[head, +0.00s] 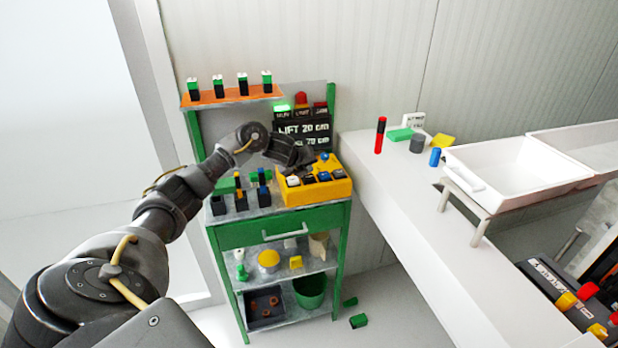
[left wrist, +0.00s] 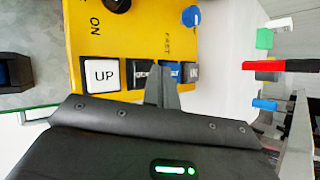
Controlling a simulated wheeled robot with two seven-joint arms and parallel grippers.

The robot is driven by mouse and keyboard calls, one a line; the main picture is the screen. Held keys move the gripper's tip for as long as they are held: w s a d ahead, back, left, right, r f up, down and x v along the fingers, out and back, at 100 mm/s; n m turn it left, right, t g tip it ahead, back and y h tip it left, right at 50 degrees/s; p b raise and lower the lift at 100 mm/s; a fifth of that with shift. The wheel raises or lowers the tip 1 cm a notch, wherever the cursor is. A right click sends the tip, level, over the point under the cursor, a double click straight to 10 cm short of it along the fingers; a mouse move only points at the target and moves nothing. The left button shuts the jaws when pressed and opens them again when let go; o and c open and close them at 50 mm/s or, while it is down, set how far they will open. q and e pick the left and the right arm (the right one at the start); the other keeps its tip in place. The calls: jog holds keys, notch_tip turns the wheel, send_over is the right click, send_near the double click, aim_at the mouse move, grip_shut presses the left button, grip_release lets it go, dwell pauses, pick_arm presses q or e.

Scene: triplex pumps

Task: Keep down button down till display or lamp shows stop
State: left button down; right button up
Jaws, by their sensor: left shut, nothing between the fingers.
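The yellow control box (head: 318,190) stands on top of the green cart, with a row of buttons along its front. In the left wrist view the white UP button (left wrist: 103,73) is clear. Beside it a dark button (left wrist: 142,73) is partly covered by my left gripper (left wrist: 154,70), which is shut and empty. I cannot tell whether the fingertips press it, and its label is unreadable. The display (head: 302,134) behind the box reads "LIFT 20 cm", with a half-hidden line ending "70 cm". The green lamp (head: 282,108) is lit; a red lamp (head: 301,98) looks unlit.
A blue knob (left wrist: 191,16) sits on the box. Small black holders (head: 242,200) stand left of it, and an orange shelf (head: 232,97) is above. A white counter (head: 400,200) with loose parts and white trays (head: 515,165) lies to the right.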

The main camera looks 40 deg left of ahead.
pick_arm(q)
jog(key=shift+f, duration=0.2)
jog(key=shift+f, duration=0.25)
